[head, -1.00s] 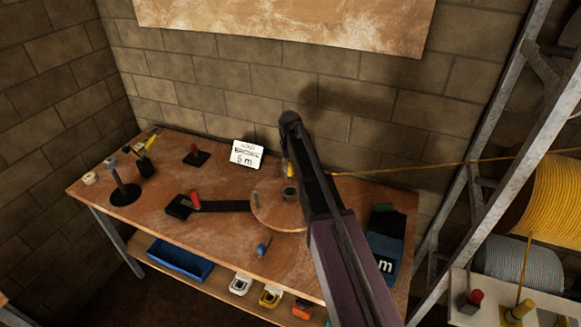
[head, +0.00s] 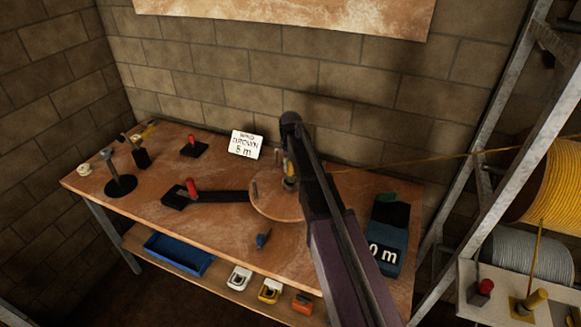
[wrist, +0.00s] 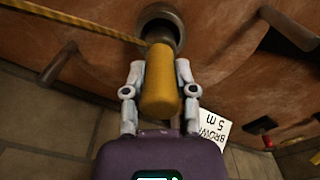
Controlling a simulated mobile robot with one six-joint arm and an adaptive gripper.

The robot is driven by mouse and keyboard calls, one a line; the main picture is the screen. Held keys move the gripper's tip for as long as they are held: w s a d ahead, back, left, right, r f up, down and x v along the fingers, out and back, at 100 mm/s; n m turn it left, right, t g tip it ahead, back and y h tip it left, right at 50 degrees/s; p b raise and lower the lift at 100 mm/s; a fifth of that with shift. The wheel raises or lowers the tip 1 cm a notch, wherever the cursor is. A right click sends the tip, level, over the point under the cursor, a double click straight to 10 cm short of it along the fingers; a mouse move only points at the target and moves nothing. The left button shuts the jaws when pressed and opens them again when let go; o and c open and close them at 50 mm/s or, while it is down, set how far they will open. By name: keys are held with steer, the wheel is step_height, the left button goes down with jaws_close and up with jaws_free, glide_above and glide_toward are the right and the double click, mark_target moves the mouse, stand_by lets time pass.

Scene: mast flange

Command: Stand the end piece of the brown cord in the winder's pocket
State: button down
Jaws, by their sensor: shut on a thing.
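My gripper (wrist: 161,88) is shut on a yellow end piece (wrist: 160,90), which looks yellow rather than brown. A yellow cord (wrist: 75,22) runs from near the piece's far end. The winder's round wooden disc (head: 265,205) lies on the bench and bears a grey round pocket (wrist: 163,22). In the wrist view the end piece's far end overlaps the pocket's mouth; I cannot tell whether it is inside or just above. In the head view my arm hides part of the disc, and the end piece (head: 291,170) shows at the pocket beside my gripper.
A card (head: 245,145) reading "brown 5 m" stands behind the winder. A meter box (head: 388,248) showing "0 m" stands to the right. The cord stretches right to the rack with a yellow spool (head: 555,185). A red-handled lever (head: 192,187) lies left.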

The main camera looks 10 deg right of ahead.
steer(key=shift+f+b, duration=1.05)
steer(key=shift+f, duration=0.2)
steer(key=shift+c, duration=1.7)
jaws_free()
steer(key=shift+r, duration=0.15)
step_height(320, 180, up, 14)
steer(key=p, duration=1.4)
steer(key=shift+r+p, duration=0.25)
steer(key=shift+p, duration=0.15)
steer(key=s+f+b, duration=0.3)
steer(key=s, duration=0.6)
steer(key=s+f+b, duration=0.3)
steer(key=s, duration=0.6)
steer(key=s+f+b, duration=0.3)
steer(key=s, duration=0.6)
steer(key=shift+s+a+f+m+b, duration=0.15)
steer(key=shift+a+f+m+b, duration=0.15)
